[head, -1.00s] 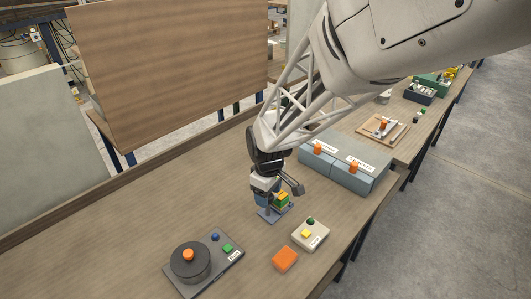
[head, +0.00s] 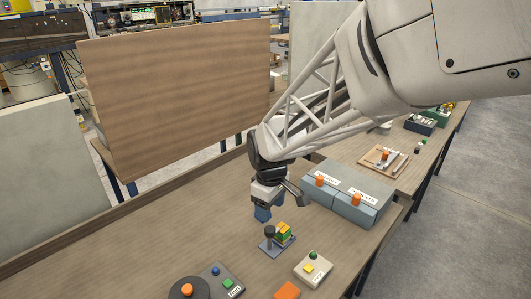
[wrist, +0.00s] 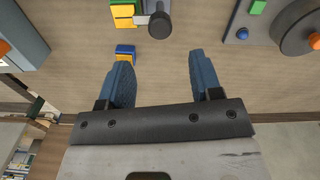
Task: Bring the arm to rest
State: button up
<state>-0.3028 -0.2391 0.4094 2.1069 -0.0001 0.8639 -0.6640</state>
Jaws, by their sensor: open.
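My gripper (head: 263,213) hangs above the table (head: 190,230), just up and left of a small blue-grey stand (head: 268,250) in the head view. The stand carries a dark upright post (head: 270,233) and a stack of yellow and green pieces (head: 285,232). In the wrist view my gripper (wrist: 160,72) has its two blue fingers wide apart, with only bare tabletop between them. The post (wrist: 159,25) and the stack (wrist: 123,10) lie beyond the fingertips. A small blue-and-yellow piece (wrist: 125,52) shows close by the left fingertip, apparently below it.
A grey-blue box with orange knobs (head: 350,205) stands right of my gripper. A beige button box (head: 313,268), an orange block (head: 287,291) and a round dark device (head: 188,288) lie nearer the front. A brown panel (head: 180,85) stands behind. The left tabletop is clear.

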jog(key=s+d+r+m+t, duration=0.1)
jog(key=s+d+r+m, duration=0.4)
jog(key=s+d, duration=0.3)
jog(key=s+d+r+m+t, duration=0.1)
jog(key=s+d+r+m, duration=0.4)
jog(key=s, duration=0.8)
jog(key=d+m, duration=0.1)
jog(key=d, duration=0.2)
jog(key=shift+s+d+r+t, duration=0.15)
jog(key=shift+r+t, duration=0.15)
jog(key=shift+r, duration=0.05)
dwell(0.8)
